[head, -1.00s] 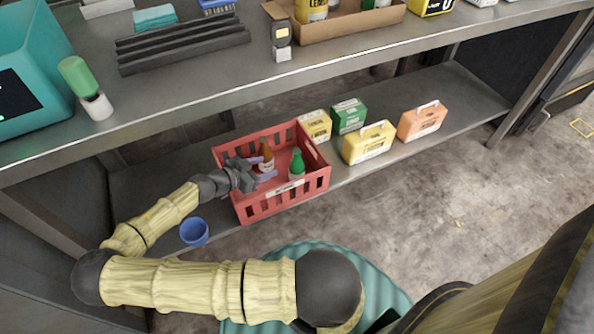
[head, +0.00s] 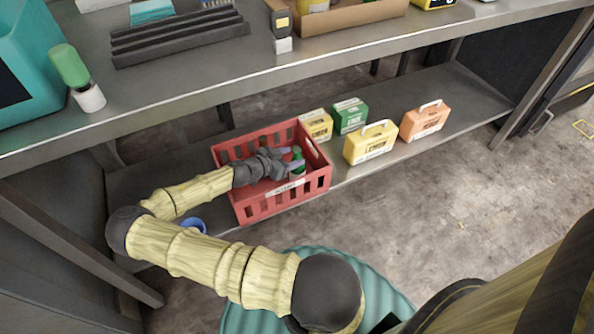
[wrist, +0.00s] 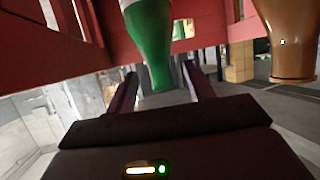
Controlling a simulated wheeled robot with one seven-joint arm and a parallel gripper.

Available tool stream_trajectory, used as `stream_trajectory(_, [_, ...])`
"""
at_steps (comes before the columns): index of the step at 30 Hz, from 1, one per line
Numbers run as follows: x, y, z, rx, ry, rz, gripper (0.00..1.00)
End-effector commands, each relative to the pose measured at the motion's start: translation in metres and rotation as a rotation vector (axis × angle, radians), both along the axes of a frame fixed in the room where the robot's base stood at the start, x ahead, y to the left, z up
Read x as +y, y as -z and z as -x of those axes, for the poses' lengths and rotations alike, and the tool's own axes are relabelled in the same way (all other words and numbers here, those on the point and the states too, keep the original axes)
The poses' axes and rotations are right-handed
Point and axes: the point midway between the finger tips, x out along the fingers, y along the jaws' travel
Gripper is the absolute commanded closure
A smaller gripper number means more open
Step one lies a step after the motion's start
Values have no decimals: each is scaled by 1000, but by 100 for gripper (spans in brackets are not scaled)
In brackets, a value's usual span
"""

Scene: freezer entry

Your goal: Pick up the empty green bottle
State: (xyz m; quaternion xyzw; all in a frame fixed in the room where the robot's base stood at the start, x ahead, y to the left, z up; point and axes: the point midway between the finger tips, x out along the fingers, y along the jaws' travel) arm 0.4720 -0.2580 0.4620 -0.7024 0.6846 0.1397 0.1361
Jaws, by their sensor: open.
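The green bottle (head: 298,153) stands in the red crate (head: 285,200) on the lower shelf, partly hidden by my gripper. My gripper (head: 287,168) is inside the crate at the bottle, open. In the wrist view the green bottle (wrist: 148,35) shows between the two spread fingers (wrist: 162,88), and I cannot tell whether either finger touches it. A brown bottle (wrist: 287,40) is to the right, outside the fingers. In the head view my gripper hides the brown bottle. I cannot tell whether the green bottle is empty.
Yellow (head: 370,143), green (head: 350,116) and orange (head: 424,121) boxes stand on the lower shelf right of the crate. A blue cup (head: 196,225) is left of it, partly behind my arm. The upper shelf (head: 200,98) overhangs behind the crate.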

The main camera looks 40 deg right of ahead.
Motion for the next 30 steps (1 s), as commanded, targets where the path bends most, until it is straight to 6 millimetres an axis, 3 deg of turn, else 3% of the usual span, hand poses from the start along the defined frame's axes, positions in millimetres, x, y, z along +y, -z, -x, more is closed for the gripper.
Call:
stream_trajectory(5, [-8,5,0,1,3,0,47])
stream_trajectory(15, [-46,22,-1,-1,1,0,47])
stream_trajectory(30, [-47,21,-1,0,0,0,47])
